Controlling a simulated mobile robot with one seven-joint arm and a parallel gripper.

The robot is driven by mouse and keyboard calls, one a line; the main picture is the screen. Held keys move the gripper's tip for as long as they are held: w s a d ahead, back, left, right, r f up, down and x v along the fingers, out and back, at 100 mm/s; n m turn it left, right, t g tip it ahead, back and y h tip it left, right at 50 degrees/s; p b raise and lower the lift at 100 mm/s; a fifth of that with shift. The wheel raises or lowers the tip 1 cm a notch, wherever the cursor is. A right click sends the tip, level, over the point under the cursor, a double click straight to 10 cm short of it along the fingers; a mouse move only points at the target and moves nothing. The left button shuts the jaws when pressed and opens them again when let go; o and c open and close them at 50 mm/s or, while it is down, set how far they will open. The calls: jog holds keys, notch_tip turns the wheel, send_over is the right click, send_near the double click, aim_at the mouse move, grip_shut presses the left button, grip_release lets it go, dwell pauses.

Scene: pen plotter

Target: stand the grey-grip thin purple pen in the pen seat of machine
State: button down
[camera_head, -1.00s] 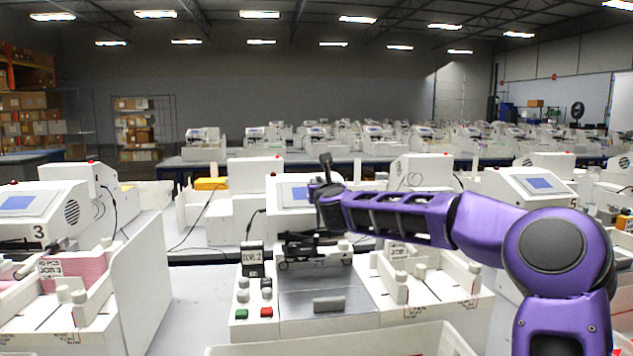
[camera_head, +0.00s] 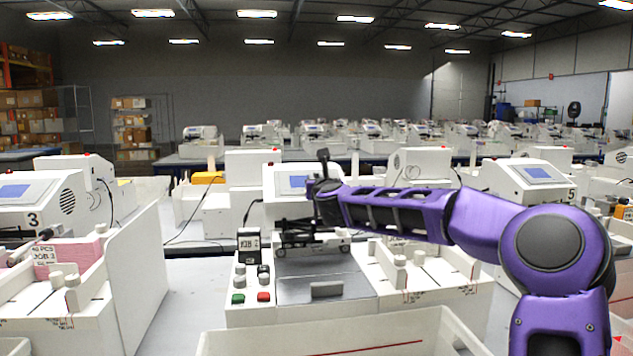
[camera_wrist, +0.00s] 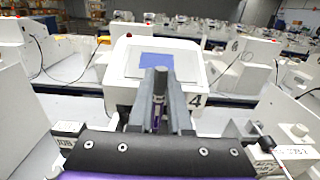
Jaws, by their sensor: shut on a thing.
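In the wrist view, my gripper (camera_wrist: 161,88) is shut on the thin purple pen (camera_wrist: 158,112), which shows as a narrow strip between the dark fingers. Most of the pen is hidden. The white machine marked 4, with a blue screen (camera_wrist: 150,61), stands directly ahead of the fingers. The pen cannot be made out there. The pen seat is hidden or too small to tell, so I cannot tell whether the pen touches it.
Machine 3 (camera_head: 42,205) stands left and machine 5 (camera_head: 530,184) right.

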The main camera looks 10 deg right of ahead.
aim_at(316, 220)
jog(key=shift+f, duration=5.4)
jog(key=c, duration=0.8)
grip_release()
jog(key=shift+o, duration=0.2)
jog(key=s, duration=1.7)
jog(key=shift+s+p, duration=0.2)
jog(key=shift+p, duration=0.15)
